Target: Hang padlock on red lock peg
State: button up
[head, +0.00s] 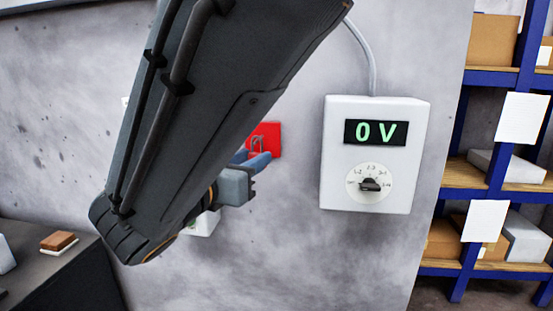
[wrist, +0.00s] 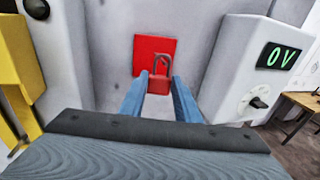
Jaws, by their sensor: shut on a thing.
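In the wrist view my gripper (wrist: 159,92) is shut on a red padlock (wrist: 158,85), its two blue fingers on either side of the body. The padlock's grey shackle (wrist: 162,62) points up in front of a red square plate (wrist: 142,48) on the wall. I cannot see the lock peg itself, nor tell whether the shackle touches anything. In the head view the red plate (head: 270,133) and part of the shackle show just past my gripper (head: 262,163). My arm hides most of the padlock there.
A white box (head: 375,155) with a "0 V" display and a dial is on the wall to the right. A yellow object (wrist: 15,75) is at the left in the wrist view. Blue shelving (head: 496,80) with boxes stands far right. A dark bench (head: 60,275) is lower left.

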jog(key=o, duration=1.2)
jog(key=shift+s, duration=0.1)
